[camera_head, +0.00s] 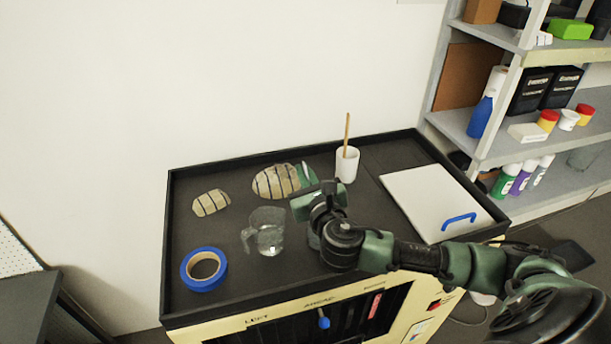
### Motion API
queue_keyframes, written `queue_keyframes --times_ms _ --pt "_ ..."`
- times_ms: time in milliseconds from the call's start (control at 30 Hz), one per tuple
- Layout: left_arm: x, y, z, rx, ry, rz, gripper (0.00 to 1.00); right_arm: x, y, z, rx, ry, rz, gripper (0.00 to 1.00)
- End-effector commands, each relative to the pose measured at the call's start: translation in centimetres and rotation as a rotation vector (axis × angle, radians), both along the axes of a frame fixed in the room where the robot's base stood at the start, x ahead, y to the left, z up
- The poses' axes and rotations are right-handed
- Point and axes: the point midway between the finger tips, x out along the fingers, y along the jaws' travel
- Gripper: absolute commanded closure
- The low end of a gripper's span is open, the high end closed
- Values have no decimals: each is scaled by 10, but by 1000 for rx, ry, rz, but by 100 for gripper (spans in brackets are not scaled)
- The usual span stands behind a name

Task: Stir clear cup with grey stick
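The clear cup (268,232), a see-through jug with a handle on its left, stands upright on the dark tray top (222,283) of the cart. My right gripper (303,190) is just right of the cup and slightly above the tray, apart from the cup in the picture. I cannot make out a grey stick. A brown stick (347,132) stands in a white cup (347,165) at the back. My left gripper is not in view.
A blue tape roll (189,274) lies at front left. Two striped, rounded objects (211,202) (277,182) lie behind the clear cup. Shelves (475,130) stand beyond. The tray has a raised rim.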

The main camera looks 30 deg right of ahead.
Motion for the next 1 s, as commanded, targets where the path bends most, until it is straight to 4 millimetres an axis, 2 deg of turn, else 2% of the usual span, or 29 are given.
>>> queue_keyframes --times_ms 1000 --pt "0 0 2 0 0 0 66 11 12 81 2 -2 -1 100"
